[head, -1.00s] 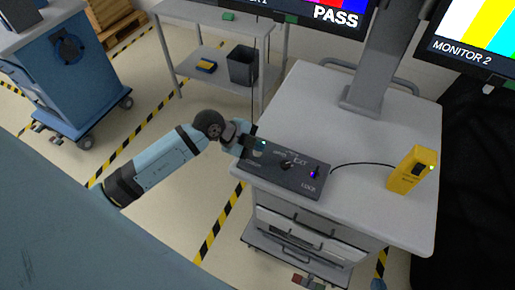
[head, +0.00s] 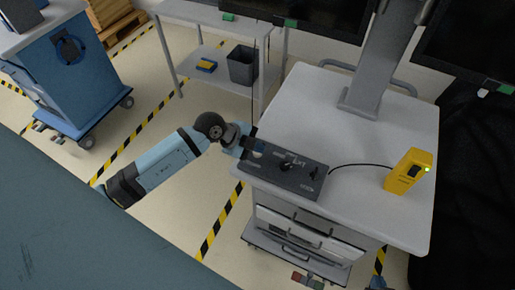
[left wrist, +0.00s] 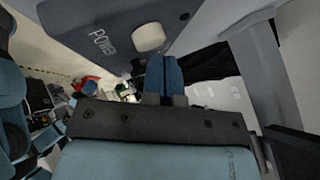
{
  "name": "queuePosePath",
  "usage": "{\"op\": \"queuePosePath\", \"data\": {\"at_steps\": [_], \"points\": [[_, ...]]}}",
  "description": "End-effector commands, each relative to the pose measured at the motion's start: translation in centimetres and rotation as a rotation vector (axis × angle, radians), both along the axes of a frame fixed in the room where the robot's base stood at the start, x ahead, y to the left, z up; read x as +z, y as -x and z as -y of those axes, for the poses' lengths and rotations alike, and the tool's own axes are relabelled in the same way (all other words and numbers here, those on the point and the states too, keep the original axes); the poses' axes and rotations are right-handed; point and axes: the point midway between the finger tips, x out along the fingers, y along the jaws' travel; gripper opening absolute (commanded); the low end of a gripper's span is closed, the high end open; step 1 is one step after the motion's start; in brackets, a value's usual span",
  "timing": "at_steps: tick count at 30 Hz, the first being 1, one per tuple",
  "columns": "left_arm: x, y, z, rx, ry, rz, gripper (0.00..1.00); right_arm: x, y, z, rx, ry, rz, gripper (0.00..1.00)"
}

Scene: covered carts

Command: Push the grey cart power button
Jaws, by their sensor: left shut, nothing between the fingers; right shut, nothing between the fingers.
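The grey cart (head: 350,135) stands right of centre in the head view, with a dark control panel (head: 285,170) on its top near the front left edge. In the left wrist view the panel (left wrist: 100,35) carries a "POWER" label and a pale round button (left wrist: 148,37). My left gripper (head: 258,146) is at the panel's left end. Its shut, empty blue fingers (left wrist: 165,72) are right by the button; I cannot tell whether they touch it. In the head view the gripper hides the button. My right gripper is not in view.
A yellow box (head: 408,170) with a green light stands on the cart's right side, cabled to the panel. Dark monitors (head: 315,30) hang above. A shelf cart (head: 215,45) stands behind and a blue cart (head: 65,65) far left. Floor between them is clear.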

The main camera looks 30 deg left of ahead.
Motion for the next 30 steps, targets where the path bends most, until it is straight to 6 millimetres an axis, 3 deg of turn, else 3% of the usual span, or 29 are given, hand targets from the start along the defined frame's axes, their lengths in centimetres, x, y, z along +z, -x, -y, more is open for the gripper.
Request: {"op": "queuePosePath", "data": {"at_steps": [8, 16, 30], "points": [[0.4, 0.0, 0.0, 0.001, 0.0, 0.001, 0.0, 0.3, 0.0, 0.0, 0.0, 0.001, -0.002, 0.0], [2.6, 0.0, 0.0, 0.0, 0.001, 0.001, 0.0, 2.9, 0.1, 0.0, 0.0, 0.001, -0.004, 0.0], [6.1, -0.1, 0.0, 0.0, 0.001, 0.002, 0.0, 2.3, 0.1, 0.0, 0.0, 0.001, -0.004, 0.0]]}}
